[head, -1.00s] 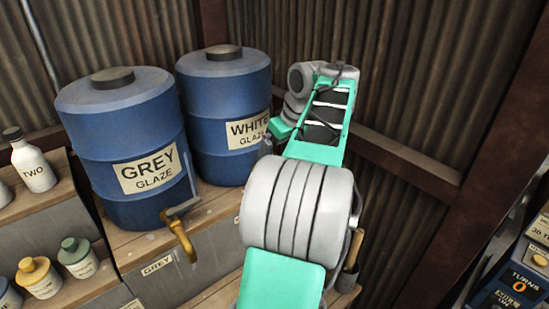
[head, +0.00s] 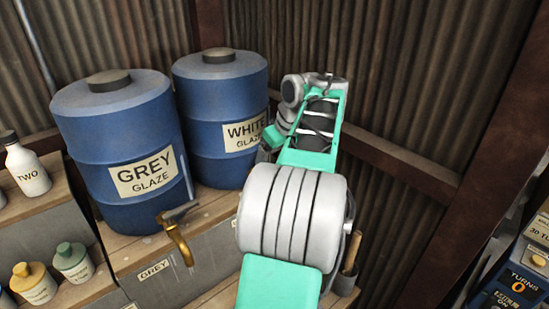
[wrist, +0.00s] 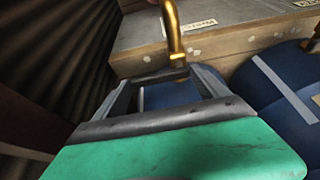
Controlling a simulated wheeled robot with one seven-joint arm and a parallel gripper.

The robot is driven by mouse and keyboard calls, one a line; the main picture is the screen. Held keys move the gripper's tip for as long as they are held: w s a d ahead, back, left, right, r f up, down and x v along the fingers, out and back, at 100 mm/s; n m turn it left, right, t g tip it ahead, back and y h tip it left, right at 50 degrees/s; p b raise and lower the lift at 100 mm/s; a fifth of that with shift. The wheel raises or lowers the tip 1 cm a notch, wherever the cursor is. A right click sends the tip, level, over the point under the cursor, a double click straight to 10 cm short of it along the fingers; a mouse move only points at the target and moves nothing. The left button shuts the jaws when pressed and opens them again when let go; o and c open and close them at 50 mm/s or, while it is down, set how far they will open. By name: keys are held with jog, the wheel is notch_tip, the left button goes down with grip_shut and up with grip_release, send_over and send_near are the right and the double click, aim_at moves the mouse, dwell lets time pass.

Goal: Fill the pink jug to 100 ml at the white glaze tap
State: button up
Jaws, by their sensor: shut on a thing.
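The white glaze barrel (head: 215,105), blue with a WHITE GLAZE label, stands on the wooden bench in the head view. My arm hides its tap there. In the wrist view, which looks upside down, a brass tap (wrist: 174,32) runs down the picture to my fingertips, beside a small white label. My gripper (wrist: 163,78) is shut at the tap's valve end, on what looks like its dark grey lever (wrist: 150,78). The fingers hide part of the lever, so its exact angle is unclear. The pink jug is not in view, and no glaze stream shows.
The grey glaze barrel (head: 112,150) stands left of the white one, with its brass tap (head: 178,240) and grey lever below. Bottles (head: 28,168) and small jars (head: 73,262) sit on the left shelves. A control panel (head: 520,280) is at the right. Corrugated walls close the corner behind.

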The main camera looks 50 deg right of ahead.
jog(key=c, duration=0.9)
jog(key=shift+s+a+f+m+h+b, duration=0.25)
jog(key=shift+m+b, duration=0.55)
jog(key=shift+b, duration=0.4)
jog(key=shift+a+m+h+b, duration=0.1)
jog(key=shift+m+h+b, duration=0.15)
jog(key=shift+m+b, duration=0.3)
jog(key=shift+s+a+r+m+h+b, duration=0.1)
jog(key=shift+s+r+m+h+b, duration=0.15)
jog(key=shift+m, duration=0.3)
jog(key=o, duration=1.9)
jog(key=shift+o, duration=0.2)
